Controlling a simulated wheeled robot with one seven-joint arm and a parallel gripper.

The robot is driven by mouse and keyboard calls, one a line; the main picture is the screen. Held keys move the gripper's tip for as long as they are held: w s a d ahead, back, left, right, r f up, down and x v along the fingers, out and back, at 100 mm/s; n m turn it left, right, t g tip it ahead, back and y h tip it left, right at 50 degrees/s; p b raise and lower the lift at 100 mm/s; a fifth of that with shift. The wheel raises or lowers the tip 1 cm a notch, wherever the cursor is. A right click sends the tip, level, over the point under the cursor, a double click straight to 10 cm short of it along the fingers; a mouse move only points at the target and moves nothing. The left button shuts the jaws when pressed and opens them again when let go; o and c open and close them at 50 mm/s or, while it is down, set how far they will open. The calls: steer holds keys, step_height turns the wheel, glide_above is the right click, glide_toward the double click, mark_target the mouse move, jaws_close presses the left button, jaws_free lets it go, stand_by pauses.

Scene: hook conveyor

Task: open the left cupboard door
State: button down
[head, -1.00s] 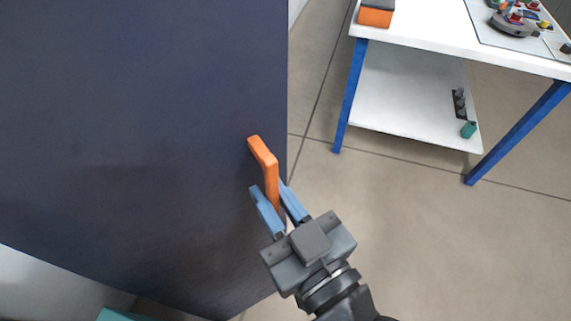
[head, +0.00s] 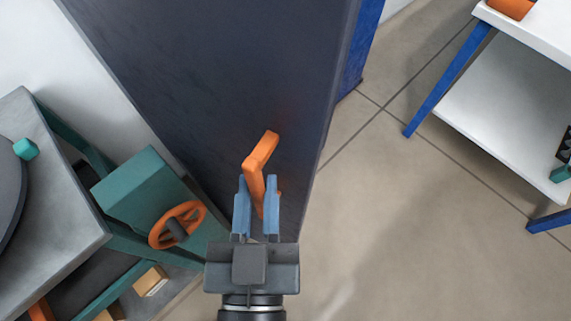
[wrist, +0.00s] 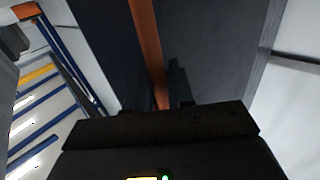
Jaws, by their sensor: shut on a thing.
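The dark navy cupboard door (head: 215,75) stands upright across the upper middle of the head view. Its orange bar handle (head: 263,148) is near the lower right of the panel. My gripper (head: 257,182) is shut on the lower part of the handle, with a blue finger on either side. In the wrist view the orange handle (wrist: 146,40) runs down to the gripper (wrist: 165,98) against the dark door (wrist: 215,50). The fingertips are mostly hidden there. A blue surface (head: 363,45) shows past the door's right edge; how it joins the door is unclear.
A teal machine with an orange handwheel (head: 177,225) and a grey-topped table (head: 50,215) stand close on the left. A white table with blue legs (head: 510,110) is at the right. Tiled floor (head: 400,220) is clear between door and table.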

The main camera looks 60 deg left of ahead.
steer(key=shift+s, duration=0.4)
steer(key=shift+f, duration=0.1)
steer(key=c, duration=1.1)
jaws_free()
steer(key=shift+a, duration=0.1)
steer(key=b+v, duration=0.2)
steer(key=v, duration=0.6)
